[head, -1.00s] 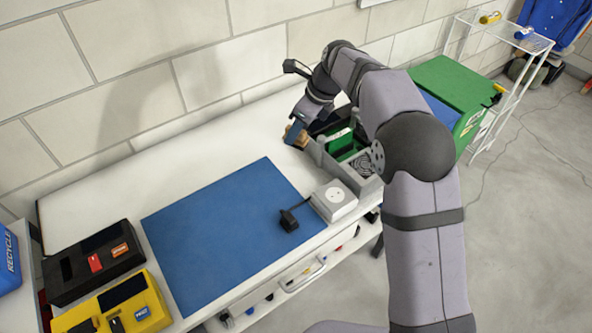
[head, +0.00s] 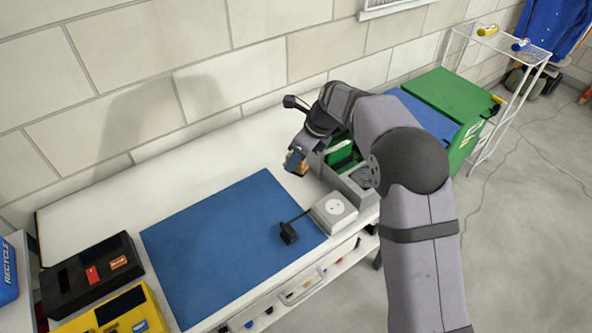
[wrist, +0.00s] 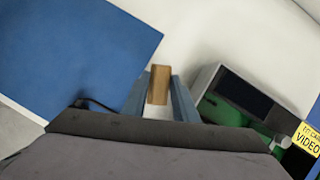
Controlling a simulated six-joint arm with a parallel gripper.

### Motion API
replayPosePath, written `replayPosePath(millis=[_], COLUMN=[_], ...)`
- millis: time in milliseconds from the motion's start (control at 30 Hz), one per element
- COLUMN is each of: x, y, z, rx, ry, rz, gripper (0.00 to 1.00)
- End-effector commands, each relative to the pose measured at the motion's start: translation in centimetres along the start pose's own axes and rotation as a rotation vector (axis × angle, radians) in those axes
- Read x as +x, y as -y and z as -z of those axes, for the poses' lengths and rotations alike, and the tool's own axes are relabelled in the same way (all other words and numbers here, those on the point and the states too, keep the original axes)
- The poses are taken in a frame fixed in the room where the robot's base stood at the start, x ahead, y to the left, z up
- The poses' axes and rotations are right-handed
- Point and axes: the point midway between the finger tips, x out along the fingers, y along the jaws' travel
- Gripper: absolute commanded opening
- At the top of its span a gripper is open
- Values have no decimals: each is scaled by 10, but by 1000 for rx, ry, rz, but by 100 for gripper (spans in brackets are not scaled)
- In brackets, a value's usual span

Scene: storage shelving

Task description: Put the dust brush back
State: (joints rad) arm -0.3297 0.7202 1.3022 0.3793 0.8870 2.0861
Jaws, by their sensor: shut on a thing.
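My gripper (head: 295,162) is shut on the dust brush (head: 302,168), of which a small tan wooden part shows below the jaws in the head view. In the wrist view the brush (wrist: 159,84) is a tan block between my two blue-grey fingers (wrist: 160,98). It is held over the white table, left of a grey divided organizer (head: 355,188). The organizer also shows in the wrist view (wrist: 207,78), with a dark compartment and green items. My arm hides part of the organizer in the head view.
A blue mat (head: 225,235) covers the table's middle. A white socket box (head: 333,212) and a black plug (head: 289,233) lie at its right edge. Black (head: 90,275) and yellow (head: 125,315) boxes stand at the left. The white table behind the mat is clear.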

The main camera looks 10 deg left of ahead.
Motion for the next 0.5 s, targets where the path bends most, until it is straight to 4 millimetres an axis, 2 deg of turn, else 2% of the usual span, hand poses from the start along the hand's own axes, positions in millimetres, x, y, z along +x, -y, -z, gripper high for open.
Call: replayPosePath(millis=[300, 500], x=[37, 42], y=[0, 0], z=[16, 18], rx=[1, 0], ry=[-2, 0], rz=[-2, 0], gripper=[2, 2])
